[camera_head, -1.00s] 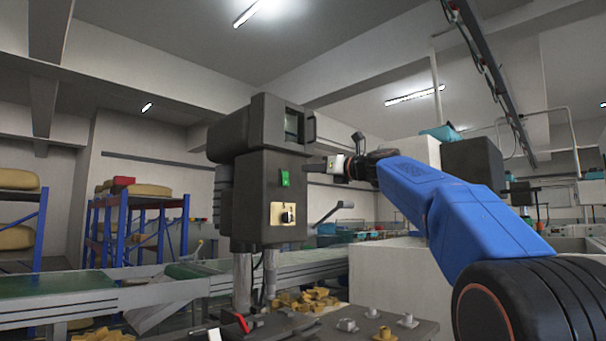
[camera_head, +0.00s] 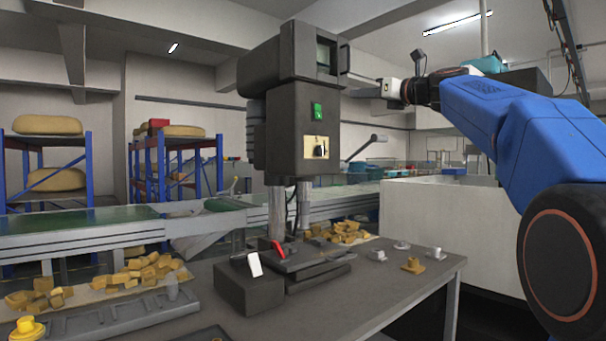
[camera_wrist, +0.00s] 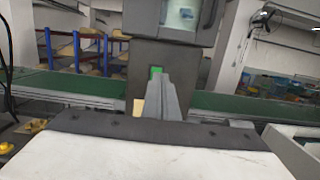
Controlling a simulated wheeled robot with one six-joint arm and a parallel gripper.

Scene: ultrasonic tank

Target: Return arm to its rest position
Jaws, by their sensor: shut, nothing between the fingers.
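My blue arm reaches in from the right in the head view, with its black wrist raised above the white tank housing. My gripper (camera_head: 366,92) points left toward the dark grey machine (camera_head: 284,125), level with its upper part; whether it touches the machine cannot be told. In the wrist view my gripper (camera_wrist: 157,95) shows as grey fingers closed together, with nothing between them. Behind them are the machine's green switch (camera_wrist: 156,71) and a beige plate, partly covered by the fingers.
A grey workbench (camera_head: 420,275) stands below, holding small metal parts (camera_head: 413,265), a dark box with a white lever (camera_head: 250,285) and yellow pieces (camera_head: 340,232). A green conveyor (camera_head: 90,220) runs behind. A white housing (camera_head: 450,225) stands right, under my arm.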

